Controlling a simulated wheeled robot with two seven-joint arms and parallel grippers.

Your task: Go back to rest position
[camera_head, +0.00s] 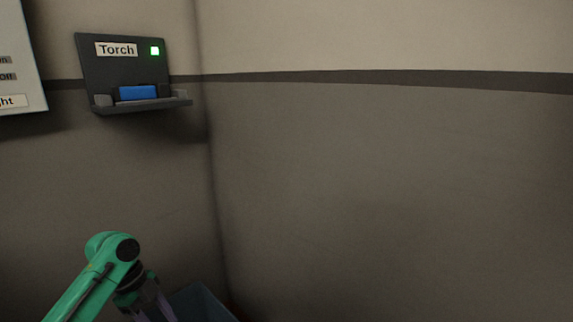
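My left arm, green with dark joints, comes in at the lower left. Its gripper (150,308) points down at the bottom edge, and its fingertips are cut off or too dark to make out, so I cannot tell whether it is open or shut. It is well below the wall fixtures and touches none of them. My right gripper is not in view.
A dark wall holder labelled "Torch" (137,50) has a lit green light and a blue object (137,92) on its ledge. A pale panel (18,60) is cut off at left. A dark bin-like object (203,303) stands near my gripper. The right wall is bare.

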